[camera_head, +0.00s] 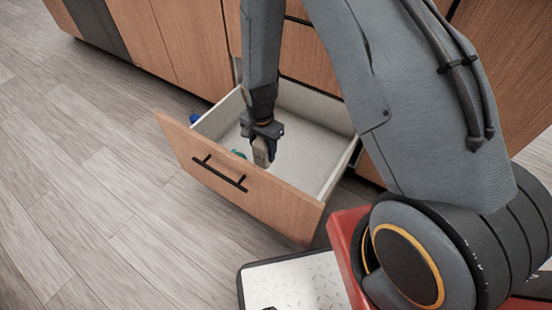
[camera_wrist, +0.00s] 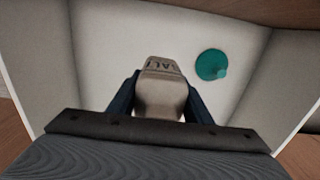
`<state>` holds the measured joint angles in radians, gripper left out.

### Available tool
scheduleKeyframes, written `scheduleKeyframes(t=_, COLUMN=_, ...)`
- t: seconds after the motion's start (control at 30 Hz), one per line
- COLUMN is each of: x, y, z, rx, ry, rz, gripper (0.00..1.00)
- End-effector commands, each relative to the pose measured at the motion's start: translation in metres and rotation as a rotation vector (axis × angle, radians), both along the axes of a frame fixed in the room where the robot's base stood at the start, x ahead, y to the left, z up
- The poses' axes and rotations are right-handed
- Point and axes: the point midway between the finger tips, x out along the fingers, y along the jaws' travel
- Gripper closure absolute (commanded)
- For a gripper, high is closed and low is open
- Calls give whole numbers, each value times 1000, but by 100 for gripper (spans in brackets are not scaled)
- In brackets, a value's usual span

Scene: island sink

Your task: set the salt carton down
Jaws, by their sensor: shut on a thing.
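My gripper (camera_wrist: 160,98) is shut on the salt carton (camera_wrist: 161,72), a pale beige box with partly visible lettering. In the head view the gripper (camera_head: 263,137) points down into an open drawer (camera_head: 207,184), and the carton (camera_head: 262,153) hangs from it near the drawer's front panel. In the wrist view the white drawer floor (camera_wrist: 120,40) lies beyond the carton. I cannot tell whether the carton touches the floor.
A teal round object with a small knob (camera_wrist: 211,65) lies on the drawer floor right of the carton. A small blue object (camera_head: 194,118) shows by the drawer's left wall. The drawer's right part looks clear. Wooden cabinet fronts (camera_head: 185,40) stand behind.

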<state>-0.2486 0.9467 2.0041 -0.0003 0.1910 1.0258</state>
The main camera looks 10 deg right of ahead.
Motion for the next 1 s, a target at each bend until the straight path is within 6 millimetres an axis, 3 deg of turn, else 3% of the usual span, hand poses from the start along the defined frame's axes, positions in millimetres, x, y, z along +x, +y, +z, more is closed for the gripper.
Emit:
scheduleKeyframes(t=0.17, x=1, y=1, z=-17, rx=0, ry=0, rz=-6, gripper=88)
scheduleKeyframes(t=0.4, x=1, y=1, z=-58, rx=0, ry=1, rz=-5, gripper=88)
scheduleKeyframes(t=0.8, x=1, y=1, z=-101, rx=-1, ry=1, rz=-5, gripper=88)
scheduleKeyframes(t=1.0, x=1, y=1, z=-103, rx=1, ry=-1, rz=-5, gripper=88)
